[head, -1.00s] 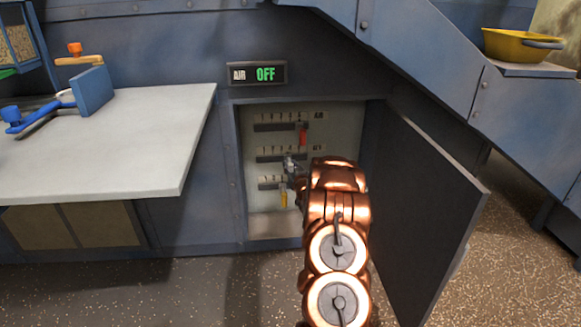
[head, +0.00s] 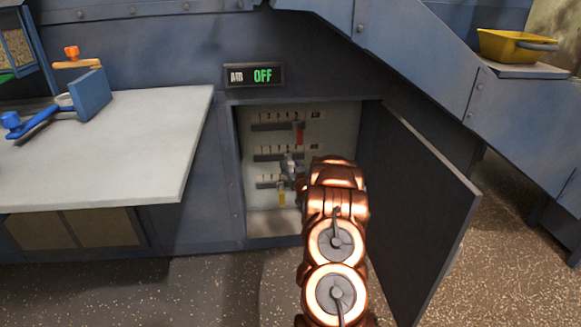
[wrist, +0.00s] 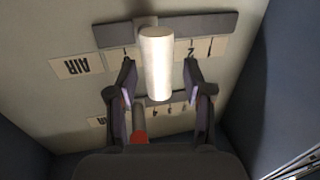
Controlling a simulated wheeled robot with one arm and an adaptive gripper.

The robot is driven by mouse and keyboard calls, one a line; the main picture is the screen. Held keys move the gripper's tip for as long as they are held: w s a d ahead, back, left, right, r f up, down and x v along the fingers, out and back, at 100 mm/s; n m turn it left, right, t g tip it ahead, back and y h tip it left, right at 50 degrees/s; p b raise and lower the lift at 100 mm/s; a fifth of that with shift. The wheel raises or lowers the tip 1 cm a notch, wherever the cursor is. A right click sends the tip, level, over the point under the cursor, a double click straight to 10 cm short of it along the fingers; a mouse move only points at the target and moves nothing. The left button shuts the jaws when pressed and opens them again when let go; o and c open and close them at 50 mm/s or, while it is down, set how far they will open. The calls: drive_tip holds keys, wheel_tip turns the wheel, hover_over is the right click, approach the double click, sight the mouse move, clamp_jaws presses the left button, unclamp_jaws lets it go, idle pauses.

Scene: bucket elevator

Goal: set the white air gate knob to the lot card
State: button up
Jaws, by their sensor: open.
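The white knob (wrist: 157,62) sticks out toward the wrist camera from a dark slotted bar (wrist: 205,25). A small label with upside-down AIR (wrist: 75,67) is left of it, and number marks lie along the slot. My gripper (wrist: 160,78) is open, with one finger on each side of the white knob and gaps between them. In the head view, my gripper is mostly hidden behind my arm, inside the open cabinet (head: 240,160). I cannot make out a lot card.
A red knob (head: 299,134) is on the top slot and a yellow one (head: 282,198) on the bottom slot. The cabinet door (head: 415,200) stands open at right. A pale worktop (head: 120,150) juts out at left. A yellow scoop (head: 510,46) sits on a ledge.

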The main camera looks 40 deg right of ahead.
drive_tip(key=shift+s+a+r, duration=0.15)
drive_tip(key=shift+s+a, duration=0.05)
drive_tip(key=shift+s, duration=0.25)
drive_tip(key=v, duration=1.1)
idle(0.4)
